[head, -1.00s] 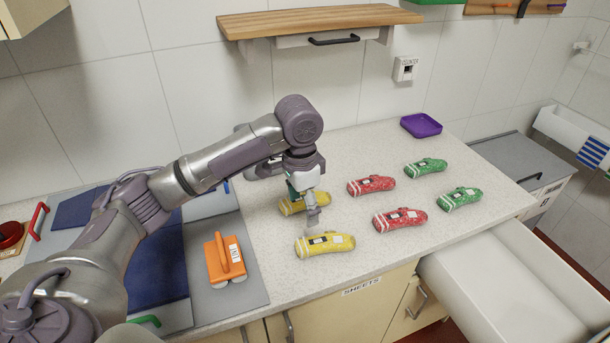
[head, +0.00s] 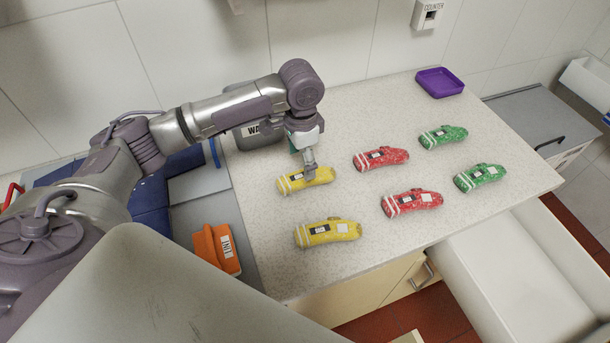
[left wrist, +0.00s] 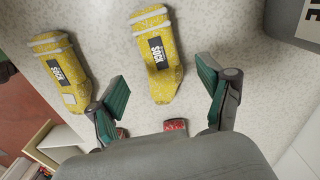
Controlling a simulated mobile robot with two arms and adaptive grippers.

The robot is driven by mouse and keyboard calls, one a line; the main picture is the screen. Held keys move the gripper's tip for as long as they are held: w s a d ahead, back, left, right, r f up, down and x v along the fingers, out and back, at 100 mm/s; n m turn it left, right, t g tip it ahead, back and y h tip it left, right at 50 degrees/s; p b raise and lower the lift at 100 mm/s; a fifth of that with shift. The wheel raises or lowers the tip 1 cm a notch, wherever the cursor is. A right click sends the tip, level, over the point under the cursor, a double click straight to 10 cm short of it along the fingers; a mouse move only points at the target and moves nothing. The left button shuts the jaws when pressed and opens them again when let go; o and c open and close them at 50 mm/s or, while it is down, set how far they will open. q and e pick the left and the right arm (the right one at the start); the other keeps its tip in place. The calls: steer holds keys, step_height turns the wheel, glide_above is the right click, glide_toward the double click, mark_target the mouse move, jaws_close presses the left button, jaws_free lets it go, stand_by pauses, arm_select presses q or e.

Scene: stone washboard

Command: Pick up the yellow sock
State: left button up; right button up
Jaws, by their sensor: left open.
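Two yellow socks with white stripes and dark labels lie on the speckled counter. In the head view, the far yellow sock (head: 291,184) is partly hidden at its right end by my left gripper (head: 310,168). The near yellow sock (head: 328,233) lies apart from it, closer to the front edge. In the left wrist view, my left gripper (left wrist: 163,97) is open and empty, its green-padded fingers spread. One yellow sock (left wrist: 160,75) lies ahead of the gap between them; the other yellow sock (left wrist: 75,82) lies to the left, outside the fingers. My right gripper is not in view.
Two red socks (head: 412,203) and two green socks (head: 480,177) lie to the right. A purple tray (head: 440,82) is at the back. An orange brush-like tool (head: 217,249) is at left. An open drawer (head: 490,265) juts out front right.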

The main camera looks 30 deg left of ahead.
arm_select(q)
steer(key=shift+w+d+f, duration=0.1)
steer(key=shift+f, duration=0.45)
steer(key=f, duration=0.1)
steer(key=f+p, duration=0.1)
steer(key=f, duration=0.1)
steer(key=shift+w+d+f+p, duration=0.15)
steer(key=shift+w+f+p, duration=0.05)
steer(key=shift+f+p, duration=0.1)
steer(key=shift+f, duration=0.45)
steer(key=c, duration=1)
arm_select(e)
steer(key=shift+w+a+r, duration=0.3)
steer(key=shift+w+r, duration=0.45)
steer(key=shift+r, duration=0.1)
